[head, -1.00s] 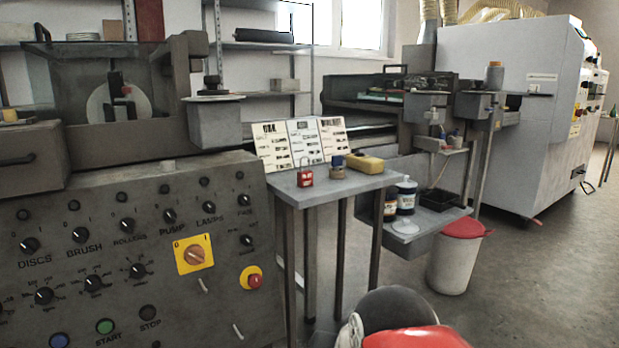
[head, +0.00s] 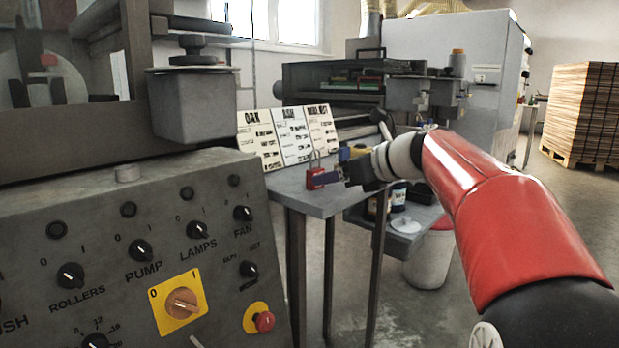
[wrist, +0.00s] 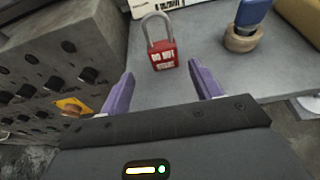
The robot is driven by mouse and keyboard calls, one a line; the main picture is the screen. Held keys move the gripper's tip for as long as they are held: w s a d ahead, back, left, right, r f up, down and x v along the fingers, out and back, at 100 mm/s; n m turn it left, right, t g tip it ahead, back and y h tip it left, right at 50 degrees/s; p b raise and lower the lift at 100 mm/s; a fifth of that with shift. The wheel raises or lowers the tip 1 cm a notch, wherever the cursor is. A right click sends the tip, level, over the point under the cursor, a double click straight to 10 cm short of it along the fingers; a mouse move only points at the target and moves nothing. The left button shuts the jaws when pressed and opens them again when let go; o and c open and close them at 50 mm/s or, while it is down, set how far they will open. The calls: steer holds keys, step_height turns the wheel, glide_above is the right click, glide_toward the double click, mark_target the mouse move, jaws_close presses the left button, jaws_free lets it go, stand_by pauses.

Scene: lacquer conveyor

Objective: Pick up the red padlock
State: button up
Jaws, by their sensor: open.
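The red padlock (wrist: 163,54) stands upright on the grey table (wrist: 190,75), its metal shackle up and white lettering on its front.
A blue-topped item in a round tan base (wrist: 243,36) stands right of the padlock. A yellow block (wrist: 302,17) lies farther right. Sample cards (head: 286,135) stand behind. The control panel (head: 150,250) is close on the left.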

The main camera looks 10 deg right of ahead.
steer(key=x, duration=0.7)
steer(key=shift+w+d+r, duration=0.1)
steer(key=shift+w+d, duration=0.15)
steer(key=shift+c, duration=0.4)
steer(key=c, duration=1)
steer(key=shift+c, duration=0.2)
step_height(320, 180, up, 20)
steer(key=p, duration=0.9)
